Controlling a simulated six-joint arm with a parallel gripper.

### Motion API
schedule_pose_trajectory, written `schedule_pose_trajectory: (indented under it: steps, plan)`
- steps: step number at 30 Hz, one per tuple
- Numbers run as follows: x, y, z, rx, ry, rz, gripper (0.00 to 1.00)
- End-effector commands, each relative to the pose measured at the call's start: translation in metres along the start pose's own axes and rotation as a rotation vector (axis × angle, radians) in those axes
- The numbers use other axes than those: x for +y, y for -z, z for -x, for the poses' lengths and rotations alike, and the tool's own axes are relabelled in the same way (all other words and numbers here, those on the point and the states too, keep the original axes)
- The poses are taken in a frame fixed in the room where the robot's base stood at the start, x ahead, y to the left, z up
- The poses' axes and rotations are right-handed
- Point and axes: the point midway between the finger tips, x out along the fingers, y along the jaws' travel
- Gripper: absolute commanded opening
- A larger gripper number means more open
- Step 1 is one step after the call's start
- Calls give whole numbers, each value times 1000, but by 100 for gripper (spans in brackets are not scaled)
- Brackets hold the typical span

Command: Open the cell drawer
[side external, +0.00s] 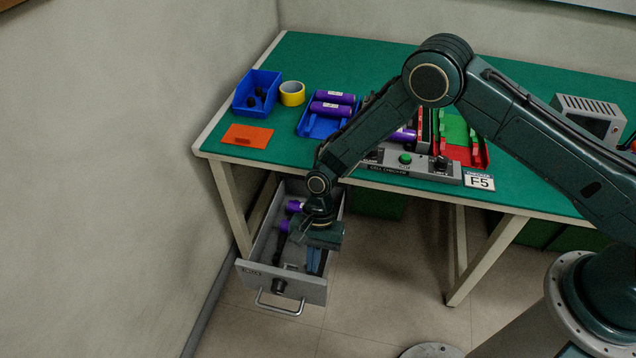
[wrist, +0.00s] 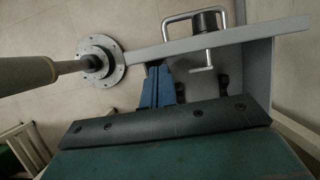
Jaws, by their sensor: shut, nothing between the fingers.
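The grey cell drawer (side external: 318,290) is pulled well out under the left end of the green bench. Its front carries a wire handle (side external: 280,306) and a black knob (side external: 279,286). Purple cells (side external: 293,206) and dark items lie inside it. My gripper (side external: 314,268) points down at the drawer's right side, near the inner face of the front panel. In the wrist view its blue fingers (wrist: 157,72) are together and empty, beside the front panel (wrist: 238,37). The handle (wrist: 179,15) is on the panel's far side, clear of the fingers. Whether the fingers touch the panel is unclear.
On the bench (side external: 345,53) are a blue bin (side external: 257,90), yellow tape (side external: 292,93), an orange card (side external: 247,136), a blue tray of purple cells (side external: 319,124) and a cell checker (side external: 410,170). A bench leg (side external: 486,260) stands right of the drawer. The floor ahead is open.

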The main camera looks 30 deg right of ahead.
Motion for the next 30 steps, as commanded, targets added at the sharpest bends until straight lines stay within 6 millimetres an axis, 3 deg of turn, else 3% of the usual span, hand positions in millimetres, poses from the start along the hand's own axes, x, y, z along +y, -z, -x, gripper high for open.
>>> schedule_pose_trajectory:
  steps: [5, 13, 24, 30]
  plan:
    - [0, 8, 3, 0, 1, -2, 0]
    - [0, 40, 16, 1, 2, -4, 0]
    - [0, 36, 82, 1, 3, 0, 0]
    - [0, 36, 105, 0, 1, 0, 0]
